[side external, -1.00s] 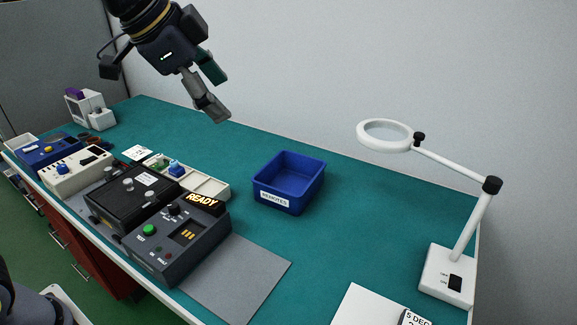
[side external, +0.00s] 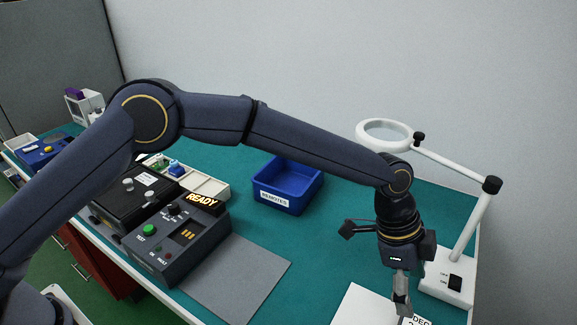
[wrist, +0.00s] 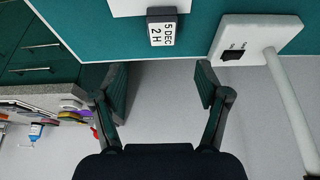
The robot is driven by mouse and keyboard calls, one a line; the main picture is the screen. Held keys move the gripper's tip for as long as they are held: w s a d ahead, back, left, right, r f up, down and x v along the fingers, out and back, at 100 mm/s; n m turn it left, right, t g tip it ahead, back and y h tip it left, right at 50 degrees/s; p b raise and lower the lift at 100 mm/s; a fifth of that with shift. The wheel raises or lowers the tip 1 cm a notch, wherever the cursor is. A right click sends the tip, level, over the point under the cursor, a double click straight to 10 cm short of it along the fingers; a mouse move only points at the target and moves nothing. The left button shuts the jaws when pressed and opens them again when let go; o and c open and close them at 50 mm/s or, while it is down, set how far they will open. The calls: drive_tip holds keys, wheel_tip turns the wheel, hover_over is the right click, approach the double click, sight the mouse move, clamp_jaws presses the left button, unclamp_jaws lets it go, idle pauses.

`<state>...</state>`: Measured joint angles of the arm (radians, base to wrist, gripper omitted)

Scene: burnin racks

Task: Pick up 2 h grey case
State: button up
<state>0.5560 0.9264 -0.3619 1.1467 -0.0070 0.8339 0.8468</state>
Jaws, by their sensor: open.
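The 2 h grey case (wrist: 161,28) is a small dark grey block with a white label reading "5 DEC 2 H". In the wrist view it lies at the top centre, by the edge of a white sheet (wrist: 140,7) on the bench. In the side view only its labelled top (side external: 421,321) shows at the bottom edge, partly behind my gripper (side external: 401,301). In the wrist view my gripper (wrist: 161,84) has its two fingers wide apart with nothing between them. The case is beyond the fingertips, apart from them.
The white magnifier lamp base (side external: 447,276) stands close right of my gripper, its arm rising above. A blue bin labelled REMOTES (side external: 288,184) sits farther back. A dark box reading READY (side external: 180,240) and a grey mat (side external: 240,275) lie left. The bench edge is near the case.

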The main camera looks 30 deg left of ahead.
sight(415, 323)
drive_tip(key=x, duration=0.5)
drive_tip(key=shift+d+f, duration=0.1)
drive_tip(key=shift+f, duration=0.25)
drive_tip(key=shift+a+x, duration=0.2)
drive_tip(key=shift+x, duration=2.45)
drive_tip(key=shift+w+f, duration=0.1)
drive_tip(key=shift+w, duration=0.05)
drive_tip(key=c, duration=1.3)
